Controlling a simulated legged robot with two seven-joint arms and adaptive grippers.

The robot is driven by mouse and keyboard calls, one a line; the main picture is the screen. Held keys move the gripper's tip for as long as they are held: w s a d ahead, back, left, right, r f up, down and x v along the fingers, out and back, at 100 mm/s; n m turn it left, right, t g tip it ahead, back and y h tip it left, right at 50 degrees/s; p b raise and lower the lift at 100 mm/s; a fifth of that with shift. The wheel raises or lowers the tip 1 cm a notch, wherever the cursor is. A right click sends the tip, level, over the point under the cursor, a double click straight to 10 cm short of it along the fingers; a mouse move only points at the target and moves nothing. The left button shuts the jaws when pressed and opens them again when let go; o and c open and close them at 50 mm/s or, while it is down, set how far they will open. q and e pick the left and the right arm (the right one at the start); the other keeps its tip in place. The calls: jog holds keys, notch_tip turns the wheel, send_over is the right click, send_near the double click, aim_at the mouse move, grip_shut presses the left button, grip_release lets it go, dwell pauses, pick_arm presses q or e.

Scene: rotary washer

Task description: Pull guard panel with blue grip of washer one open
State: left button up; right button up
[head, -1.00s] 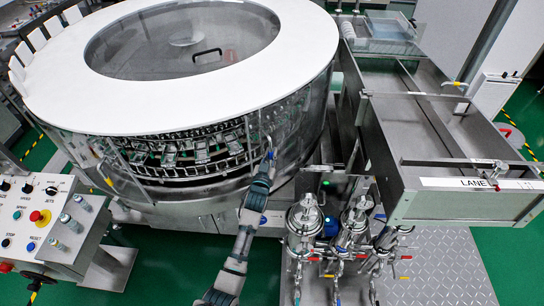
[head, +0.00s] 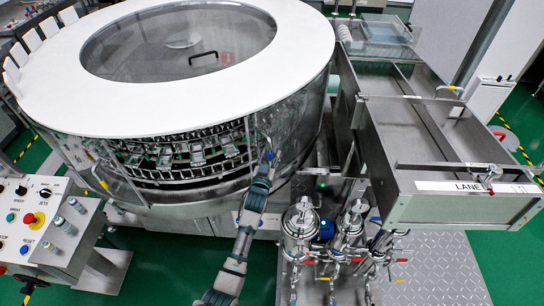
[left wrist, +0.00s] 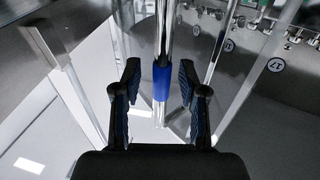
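The washer (head: 55,85) is a large round steel machine with a white top ring and clear guard panels around its side. My left gripper (head: 267,158) is at the right part of the front guard, by an upright metal handle bar. In the left wrist view this bar carries a blue grip (left wrist: 161,82). The fingers of my left gripper (left wrist: 160,88) stand apart on either side of the blue grip, with gaps visible on both sides. In the head view the gripper largely hides the grip. My right gripper is not in view.
A control panel (head: 45,225) with buttons stands at the lower left. Steel filter housings (head: 300,228) with valves stand right of my left forearm. A steel lane trough (head: 440,140) runs along the right. Green floor (head: 170,262) is clear in front of the washer.

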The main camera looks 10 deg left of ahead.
pick_arm(q)
jog(key=shift+s+a, duration=0.25)
jog(key=shift+s, duration=0.05)
jog(key=s, duration=1.1)
jog(key=shift+s, duration=0.2)
jog(key=s+f+m+g, duration=0.1)
jog(key=s+f+g, duration=0.3)
jog(key=f, duration=0.9)
jog(key=s+f+g, duration=0.2)
jog(key=s+f, duration=0.3)
jog(key=f, duration=0.7)
jog(key=s+f+m+g, duration=0.15)
jog(key=s+f, duration=0.35)
jog(key=f, duration=0.8)
jog(key=s+a+f+g, duration=0.3)
jog(key=s+f, duration=0.4)
jog(key=s, duration=0.5)
jog(key=s+a+f+g, duration=0.3)
jog(key=s+f, duration=0.4)
jog(key=s, duration=0.5)
jog(key=s+a+f+g, duration=0.3)
jog(key=s+f, duration=0.4)
jog(key=s, duration=0.6)
jog(key=shift+f+y, duration=0.3)
